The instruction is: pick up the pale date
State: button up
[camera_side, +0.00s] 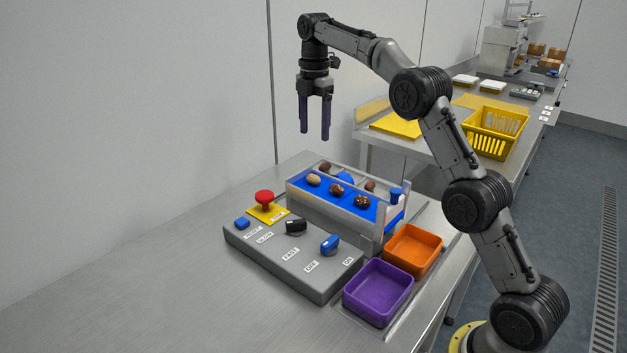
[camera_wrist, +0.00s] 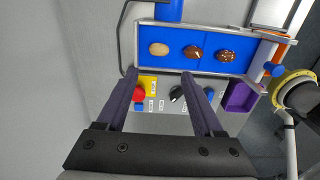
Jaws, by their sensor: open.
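The pale date (camera_side: 314,180) lies at the left end of the blue belt (camera_side: 325,191), in a row with two darker brown dates (camera_side: 336,189) (camera_side: 362,201). In the wrist view the pale date (camera_wrist: 159,48) is tan and oval, at the left of that row, and nothing covers it. My gripper (camera_side: 315,137) hangs fingers down, open and empty, well above the belt. In the wrist view its two purple fingers (camera_wrist: 160,72) are wide apart, with the pale date beyond their tips.
A metal side wall (camera_side: 335,212) edges the belt. In front is a grey control panel (camera_side: 280,262) with a red stop button (camera_side: 264,197) and knobs. A purple bin (camera_side: 378,292) and an orange bin (camera_side: 413,250) stand to the right. More dates (camera_side: 370,186) lie behind.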

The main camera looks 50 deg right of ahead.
aim_at(314, 175)
notch_tip(314, 175, down, 13)
jog(key=shift+w+f, duration=0.1)
dwell(0.6)
jog(key=c, duration=0.7)
